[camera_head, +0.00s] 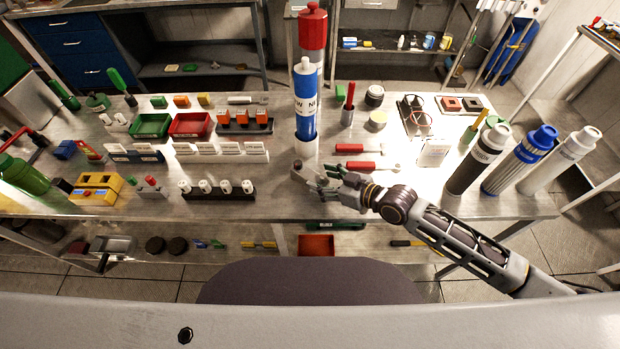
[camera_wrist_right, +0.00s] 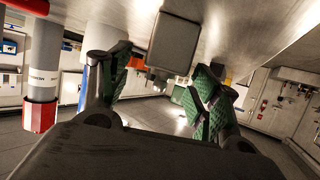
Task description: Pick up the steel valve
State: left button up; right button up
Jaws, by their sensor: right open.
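A small grey metal block (camera_head: 298,167), which looks like the steel valve, stands near the front edge of the table, just below the blue cylinder. In the right wrist view the block (camera_wrist_right: 175,42) shows as a plain grey box near the top middle, beyond and between the fingers. My right gripper (camera_head: 322,180) reaches in from the right at the table's front edge, beside the block. Its green-padded fingers (camera_wrist_right: 160,85) are apart with nothing held between them. I cannot tell whether a finger touches the block. My left gripper does not show.
The tall blue cylinder (camera_head: 306,118) stands just behind the block. Red-handled tools (camera_head: 352,165) lie to the right of it. A black rack with white pieces (camera_head: 218,195) is on the left. Three large bottles (camera_head: 520,160) stand at the right end.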

aim_at(311, 175)
jog(key=shift+p+x, duration=0.3)
jog(key=shift+x, duration=2.3)
jog(key=shift+r, duration=0.1)
jog(key=shift+c, duration=0.2)
jog(key=c, duration=1)
jog(key=shift+r, duration=0.1)
jog(key=shift+c, duration=0.7)
jog(key=shift+r, duration=0.1)
jog(key=shift+r, duration=4.9)
